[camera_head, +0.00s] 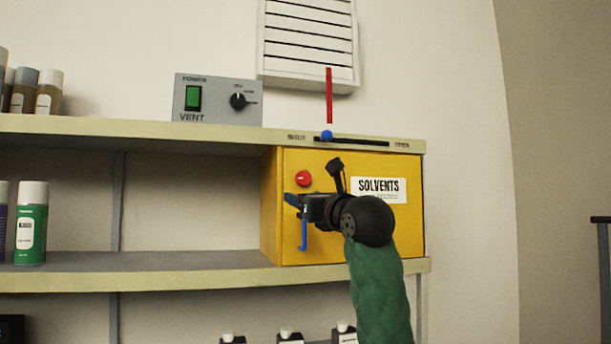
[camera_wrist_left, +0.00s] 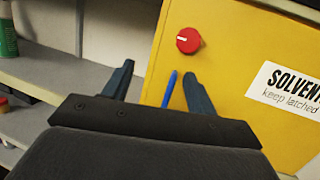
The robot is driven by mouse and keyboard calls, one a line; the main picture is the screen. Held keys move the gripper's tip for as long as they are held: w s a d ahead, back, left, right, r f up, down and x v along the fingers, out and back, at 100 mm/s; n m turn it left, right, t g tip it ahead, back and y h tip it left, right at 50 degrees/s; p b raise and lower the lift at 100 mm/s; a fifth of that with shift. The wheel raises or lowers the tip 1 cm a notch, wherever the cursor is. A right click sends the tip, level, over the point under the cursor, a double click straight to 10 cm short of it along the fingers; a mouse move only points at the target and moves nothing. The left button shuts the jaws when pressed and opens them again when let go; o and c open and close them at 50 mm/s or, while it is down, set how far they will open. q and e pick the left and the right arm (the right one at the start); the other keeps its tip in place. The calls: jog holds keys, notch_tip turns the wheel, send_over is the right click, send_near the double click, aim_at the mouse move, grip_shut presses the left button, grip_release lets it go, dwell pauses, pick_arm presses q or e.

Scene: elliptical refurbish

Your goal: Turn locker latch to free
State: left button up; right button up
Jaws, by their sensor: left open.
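The yellow locker (camera_head: 325,165) has a round red latch knob (camera_head: 303,178) on the left of its door. In the left wrist view the red knob (camera_wrist_left: 188,40) shows a short white mark lying nearly level on its left half. A blue handle (camera_head: 304,235) stands upright below the knob and also shows in the left wrist view (camera_wrist_left: 170,88). My left gripper (camera_head: 296,204) is open and empty in front of the door, just below the knob. In the wrist view its fingertips (camera_wrist_left: 159,70) are apart, with the blue handle between them in the picture; contact cannot be told.
A shelf (camera_head: 180,262) runs left of the locker, with a green spray can (camera_head: 31,225). Above are a grey vent switch box (camera_head: 218,98), a blue slider knob (camera_head: 326,135) with a red strip, and a wall vent (camera_head: 308,40). The shelf beside the locker is clear.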

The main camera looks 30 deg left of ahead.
aim_at(305, 177)
pick_arm(q)
notch_tip(305, 177, up, 5)
jog(key=d+m+t+h, duration=0.1)
jog(key=d+t+h, duration=0.1)
jog(key=h, duration=0.2)
jog(key=shift+t+h, duration=0.3)
jog(key=shift+h, duration=0.1)
jog(key=p+x, duration=0.1)
jog(key=x, duration=0.2)
jog(key=p+x, duration=0.2)
jog(key=x, duration=0.1)
jog(key=shift+w+a+r, duration=0.2)
jog(key=shift+w+r, duration=0.05)
jog(key=shift+w, duration=0.1)
jog(key=shift+p+x, duration=0.5)
jog(key=shift+x, duration=0.25)
pick_arm(e)
jog(key=s+d+f, duration=0.1)
jog(key=f, duration=0.5)
jog(key=s+d+f, duration=0.1)
jog(key=s+f, duration=0.1)
jog(key=f, duration=0.4)
jog(key=shift+s+d, duration=0.25)
jog(key=shift+d, duration=0.15)
pick_arm(q)
jog(key=shift+f, duration=0.15)
jog(key=c, duration=1)
pick_arm(e)
jog(key=shift+w, duration=0.1)
